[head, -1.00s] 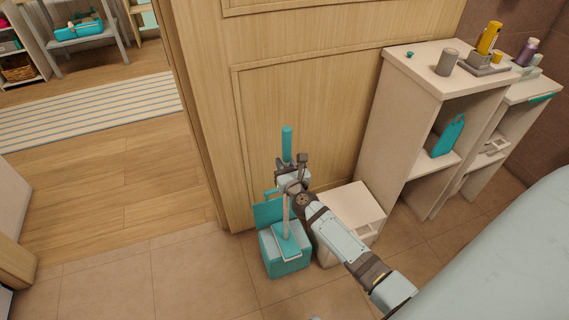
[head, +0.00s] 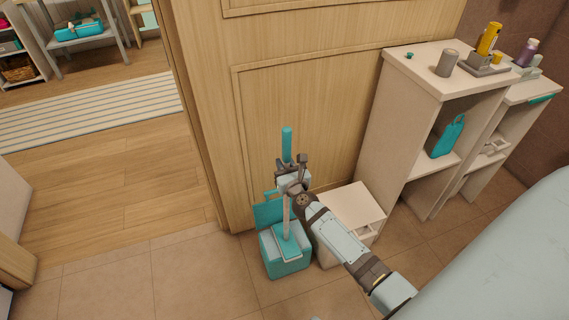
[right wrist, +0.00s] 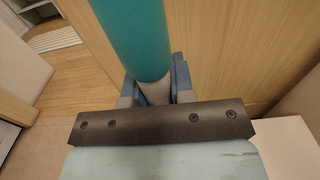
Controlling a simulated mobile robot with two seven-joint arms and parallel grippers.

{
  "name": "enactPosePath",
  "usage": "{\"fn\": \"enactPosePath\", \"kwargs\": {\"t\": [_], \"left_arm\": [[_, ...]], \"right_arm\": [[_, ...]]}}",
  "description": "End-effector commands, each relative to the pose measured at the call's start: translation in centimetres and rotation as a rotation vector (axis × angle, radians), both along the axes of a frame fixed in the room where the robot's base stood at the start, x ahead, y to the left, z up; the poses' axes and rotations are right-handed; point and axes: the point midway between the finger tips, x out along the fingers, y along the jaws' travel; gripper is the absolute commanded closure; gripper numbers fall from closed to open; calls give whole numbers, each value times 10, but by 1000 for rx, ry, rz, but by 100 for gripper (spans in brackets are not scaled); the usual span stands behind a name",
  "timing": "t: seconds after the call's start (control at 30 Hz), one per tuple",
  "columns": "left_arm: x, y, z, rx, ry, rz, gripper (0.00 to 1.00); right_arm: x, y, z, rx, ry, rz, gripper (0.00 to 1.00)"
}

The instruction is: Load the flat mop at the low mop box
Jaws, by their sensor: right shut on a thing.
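The flat mop stands nearly upright, with a teal handle top (head: 287,143), a pale lower pole and a flat teal head (head: 287,246). The head is at the top of the low teal mop box (head: 289,268) on the tiled floor; I cannot tell how far it sits inside. My right gripper (head: 284,180) is shut on the mop's pole, well above the box. In the right wrist view the teal handle (right wrist: 133,35) rises from between the fingers (right wrist: 155,92). My left gripper is not in view.
A low white box (head: 352,205) stands right of the mop box against the wooden wall panel (head: 300,110). Pale shelves (head: 415,75) with bottles stand farther right. A pale blue rounded surface (head: 510,250) fills the lower right. Tiled floor on the left is clear.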

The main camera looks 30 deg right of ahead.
Motion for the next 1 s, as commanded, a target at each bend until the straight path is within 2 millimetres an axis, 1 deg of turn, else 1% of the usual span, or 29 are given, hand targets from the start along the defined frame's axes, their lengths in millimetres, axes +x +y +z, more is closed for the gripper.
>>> {"fn": "enactPosePath", "kwargs": {"t": [0.03,0.1,0.37,0.57,0.7,0.8,1.0], "left_arm": [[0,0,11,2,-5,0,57],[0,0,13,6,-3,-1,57],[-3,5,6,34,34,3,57],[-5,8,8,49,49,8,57],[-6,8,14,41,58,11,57],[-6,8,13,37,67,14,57],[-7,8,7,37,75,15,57]], "right_arm": [[0,0,10,0,-1,0,100],[0,0,16,0,-2,0,100],[0,0,38,0,-3,-1,100],[1,0,55,0,-3,-1,100],[1,0,66,1,-3,-1,100],[0,0,70,1,-3,-1,100],[1,0,69,0,-3,-1,100]]}}
